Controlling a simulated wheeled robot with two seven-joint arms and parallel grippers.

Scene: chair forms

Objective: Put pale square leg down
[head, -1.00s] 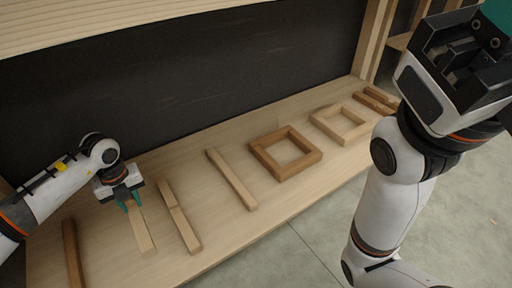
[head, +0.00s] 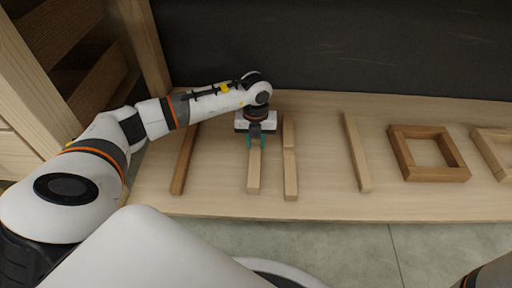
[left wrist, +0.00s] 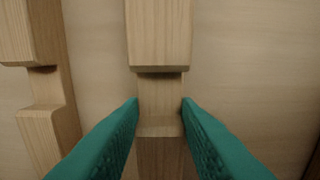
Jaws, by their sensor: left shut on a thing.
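My left gripper (head: 256,140) comes down from above with its teal fingers shut on a pale square leg (head: 254,175). The leg lies along the front-back direction, on or very close to the wooden shelf; any small gap underneath cannot be told. In the left wrist view the fingers (left wrist: 161,104) stand on either side of the leg's narrower notched part, and the leg's full-width part (left wrist: 160,35) extends beyond. The leg's rear end is hidden by the gripper in the head view. My right gripper is not in view.
A similar notched pale bar (head: 290,165) lies close to the right, parallel. A brown bar (head: 184,160) lies left. Farther right are a plain pale bar (head: 357,150), a brown square frame (head: 407,162) and a pale frame (head: 482,140). The shelf (head: 325,180) has bare gaps between them.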

